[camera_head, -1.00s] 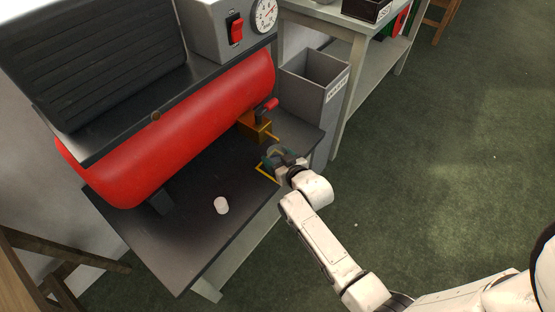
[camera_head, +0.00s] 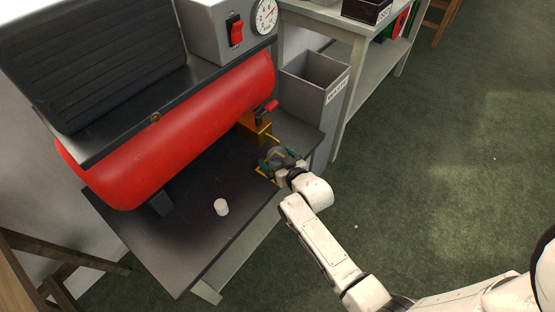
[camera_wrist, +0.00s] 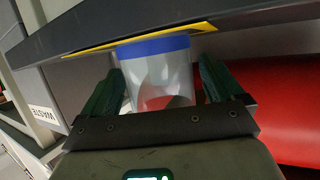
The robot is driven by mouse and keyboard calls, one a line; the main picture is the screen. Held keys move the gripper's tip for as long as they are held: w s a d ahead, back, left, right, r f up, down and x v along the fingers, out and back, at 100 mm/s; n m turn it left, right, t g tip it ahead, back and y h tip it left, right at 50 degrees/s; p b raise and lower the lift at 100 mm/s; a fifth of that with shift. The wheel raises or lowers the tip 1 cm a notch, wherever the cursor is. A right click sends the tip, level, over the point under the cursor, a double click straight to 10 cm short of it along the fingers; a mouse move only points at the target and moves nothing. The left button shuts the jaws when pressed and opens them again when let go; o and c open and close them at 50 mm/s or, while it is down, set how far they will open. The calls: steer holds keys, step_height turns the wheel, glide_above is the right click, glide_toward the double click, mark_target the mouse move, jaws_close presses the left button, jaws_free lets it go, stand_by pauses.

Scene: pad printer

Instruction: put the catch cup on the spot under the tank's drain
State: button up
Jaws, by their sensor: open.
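The catch cup (camera_wrist: 165,85), clear with a blue band, stands between the two green fingers of my gripper (camera_wrist: 160,68) in the wrist view, which is upside down. My gripper is open, with a finger on either side of the cup. The cup's blue end is at a yellow marking (camera_wrist: 90,51) on the bench. In the head view my gripper (camera_head: 272,159) is low over the bench's right edge, by the yellow marking (camera_head: 262,170), and largely hides the cup. The red tank (camera_head: 190,125) has a drain valve with a red handle (camera_head: 267,107) just behind my gripper.
A grey waste bin (camera_head: 328,85) stands behind the bench's right end. The green floor to the right is clear.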

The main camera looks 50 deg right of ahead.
steer(key=s+a+r+n+g+y+p, duration=0.1)
steer(key=s+a+g, duration=0.5)
steer(key=s, duration=0.7)
steer(key=s+a+r+n+g+y+p, duration=0.1)
steer(key=s+a+r+n+g+y, duration=0.1)
steer(key=s+a+r+g, duration=0.4)
steer(key=s+a+y, duration=0.1)
steer(key=s+a, duration=0.2)
steer(key=s, duration=0.4)
steer(key=shift+s+n+y+p, duration=0.25)
steer(key=shift+n+y+p, duration=0.05)
